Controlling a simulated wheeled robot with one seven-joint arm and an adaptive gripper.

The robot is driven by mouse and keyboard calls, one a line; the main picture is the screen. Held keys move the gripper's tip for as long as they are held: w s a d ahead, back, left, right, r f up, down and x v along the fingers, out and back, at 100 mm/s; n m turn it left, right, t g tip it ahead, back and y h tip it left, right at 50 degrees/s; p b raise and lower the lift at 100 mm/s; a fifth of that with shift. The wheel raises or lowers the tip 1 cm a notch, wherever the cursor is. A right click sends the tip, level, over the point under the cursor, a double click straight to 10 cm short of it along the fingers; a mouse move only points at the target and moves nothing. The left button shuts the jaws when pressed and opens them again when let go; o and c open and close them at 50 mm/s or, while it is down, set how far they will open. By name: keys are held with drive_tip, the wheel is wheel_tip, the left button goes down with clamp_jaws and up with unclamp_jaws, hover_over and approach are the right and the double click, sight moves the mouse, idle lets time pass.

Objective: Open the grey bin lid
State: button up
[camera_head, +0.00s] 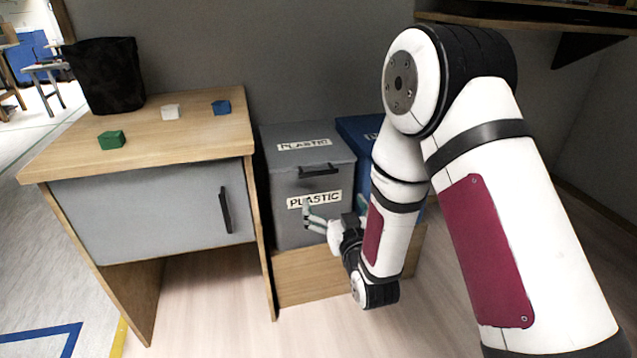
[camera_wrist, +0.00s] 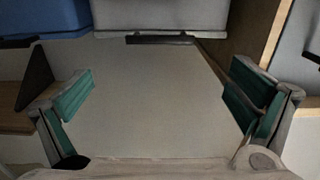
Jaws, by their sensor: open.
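The grey bin (camera_head: 284,222) stands right of the desk, with a PLASTIC label on its front and another on top. Its grey lid (camera_head: 318,158) looks shut, and a dark handle (camera_head: 319,170) sits at the lid's front edge. My gripper (camera_head: 312,218) is in front of the bin, lower than the handle and apart from it, near the front label. In the wrist view my gripper (camera_wrist: 160,100) has its green-padded fingers spread wide with nothing between them. A dark bar (camera_wrist: 160,39), apparently the handle, shows beyond the fingers. The lower right of the bin is hidden by my arm.
A blue bin (camera_head: 358,128) stands right beside the grey one, partly behind my arm. The desk (camera_head: 180,140), left, carries small blocks and a black basket (camera_head: 105,75). A shelf (camera_head: 520,22) overhangs at upper right.

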sight(319, 174)
drive_tip(key=b+x, duration=0.3)
drive_tip(key=x, duration=1)
drive_tip(key=shift+w+a, duration=0.1)
drive_tip(key=shift+w, duration=0.2)
drive_tip(key=c, duration=1.4)
